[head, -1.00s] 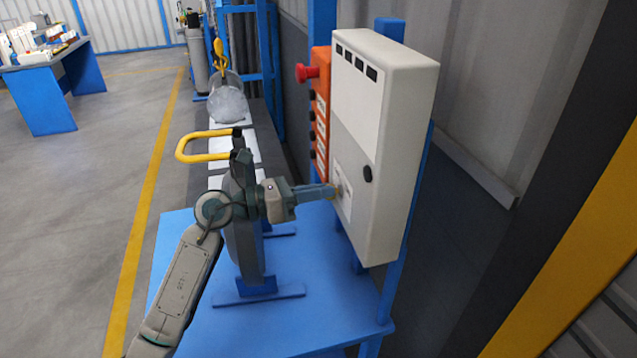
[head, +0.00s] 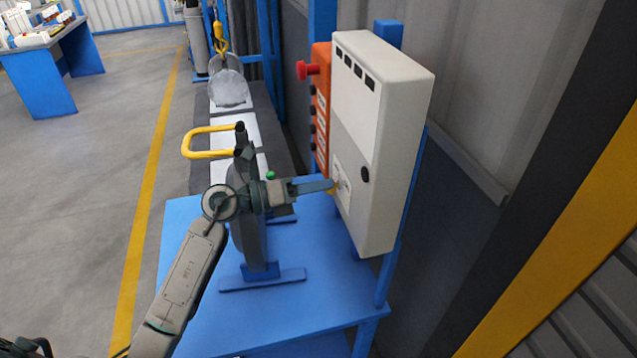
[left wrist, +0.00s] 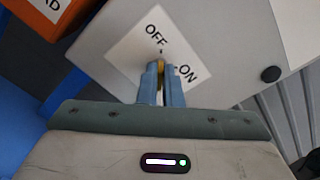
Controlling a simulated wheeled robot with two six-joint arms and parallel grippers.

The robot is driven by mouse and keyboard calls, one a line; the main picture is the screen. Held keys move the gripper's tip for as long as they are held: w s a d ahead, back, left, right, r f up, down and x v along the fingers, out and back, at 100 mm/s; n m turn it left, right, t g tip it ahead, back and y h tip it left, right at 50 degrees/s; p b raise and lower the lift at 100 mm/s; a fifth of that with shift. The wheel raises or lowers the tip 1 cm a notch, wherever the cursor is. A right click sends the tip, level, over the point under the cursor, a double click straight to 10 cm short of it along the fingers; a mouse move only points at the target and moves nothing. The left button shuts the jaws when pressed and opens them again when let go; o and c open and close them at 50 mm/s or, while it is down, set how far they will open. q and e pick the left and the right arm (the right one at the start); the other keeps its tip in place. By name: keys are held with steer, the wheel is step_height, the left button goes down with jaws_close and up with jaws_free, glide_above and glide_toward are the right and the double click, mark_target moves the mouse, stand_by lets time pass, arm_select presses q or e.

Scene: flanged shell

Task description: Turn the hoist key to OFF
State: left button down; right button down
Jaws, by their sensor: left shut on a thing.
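The hoist key is a small yellow piece (left wrist: 159,68) at the label plate (left wrist: 130,48) on the light grey control box (head: 385,125). My left gripper (head: 328,186) reaches the box's lower front from the left. Its blue fingers (left wrist: 161,82) are shut on the key in the left wrist view. The word OFF stands just above the key in that view, and ON stands to its right. The fingers point close to OFF. They hide most of the key, so its exact angle is hard to tell. My right gripper is not in view.
An orange panel with a red knob (head: 308,70) is mounted beside the box. A black round knob (head: 365,174) sits on the box front. A blue table (head: 310,310) stands below. A yellow handle (head: 205,142) and a yellow hoist hook (head: 221,38) are further left.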

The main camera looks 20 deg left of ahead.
arm_select(q)
steer(key=c, duration=1.6)
jaws_free()
steer(key=shift+r+b, duration=0.4)
steer(key=shift+r, duration=0.05)
steer(key=shift+s+r+b, duration=0.2)
steer(key=shift+r+b, duration=0.65)
steer(key=shift+r, duration=0.4)
steer(key=s+d, duration=0.2)
steer(key=s, duration=0.5)
steer(key=s+d+r, duration=0.1)
steer(key=s+d, duration=0.1)
steer(key=s, duration=0.6)
steer(key=shift+d+r, duration=0.3)
steer(key=shift+d, duration=0.05)
steer(key=shift+w, duration=0.1)
